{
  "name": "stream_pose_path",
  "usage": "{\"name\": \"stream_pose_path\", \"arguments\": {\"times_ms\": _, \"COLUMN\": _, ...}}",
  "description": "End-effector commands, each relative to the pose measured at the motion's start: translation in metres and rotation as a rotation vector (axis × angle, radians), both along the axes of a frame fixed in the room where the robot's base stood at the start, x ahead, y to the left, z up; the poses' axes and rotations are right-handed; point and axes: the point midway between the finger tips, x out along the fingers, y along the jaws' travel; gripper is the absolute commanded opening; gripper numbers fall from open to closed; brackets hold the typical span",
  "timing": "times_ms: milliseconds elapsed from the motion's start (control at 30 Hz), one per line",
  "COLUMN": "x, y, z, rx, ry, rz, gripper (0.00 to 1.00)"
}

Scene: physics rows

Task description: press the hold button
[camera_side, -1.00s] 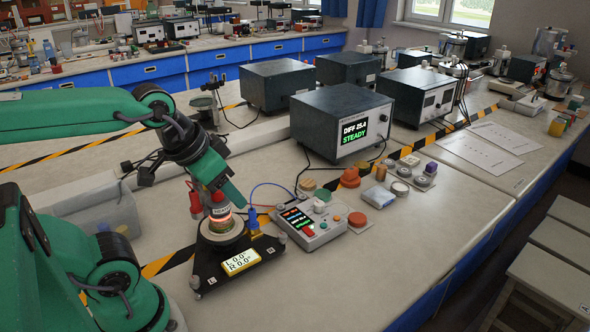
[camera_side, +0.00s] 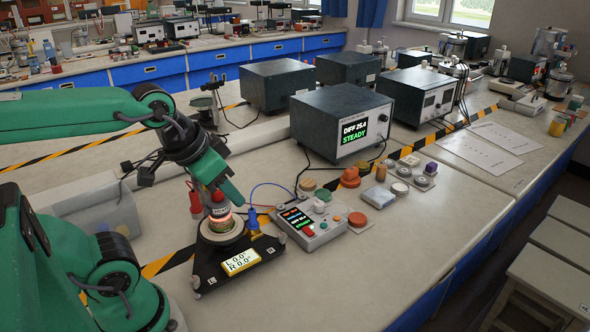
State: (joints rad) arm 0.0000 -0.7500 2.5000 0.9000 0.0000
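A grey control box (camera_side: 327,236) stands right of the centre. The button labels are too small to read, so I cannot tell which is hold. My gripper (camera_side: 219,207) points down over the round top of a black three-cornered stand (camera_side: 215,268), left of the control box and apart from its buttons. A banded object (camera_side: 221,219) with an orange glow is at its tip; I cannot tell whether it is gripped.
The stand's display (camera_side: 241,262) reads L 0.0°, R 0.0°. A dark instrument (camera_side: 341,122) behind reads DIFF 25.4, STEADY. Red and blue leads run near the stand. Several small blocks and discs (camera_side: 378,197) lie right of the control box. The front right bench is clear.

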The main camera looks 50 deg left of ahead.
Motion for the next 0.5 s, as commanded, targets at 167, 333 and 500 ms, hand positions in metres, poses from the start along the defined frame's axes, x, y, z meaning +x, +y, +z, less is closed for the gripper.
{"name": "stream_pose_path", "arguments": {"times_ms": 167, "x": 0.0, "y": 0.0, "z": 0.0, "rx": 0.0, "ry": 0.0, "rz": 0.0, "gripper": 0.01}}
{"name": "stream_pose_path", "arguments": {"times_ms": 333, "x": 0.0, "y": 0.0, "z": 0.0, "rx": 0.0, "ry": 0.0, "rz": 0.0, "gripper": 0.0}}
{"name": "stream_pose_path", "arguments": {"times_ms": 500, "x": 0.0, "y": 0.0, "z": 0.0, "rx": 0.0, "ry": 0.0, "rz": 0.0, "gripper": 0.0}}
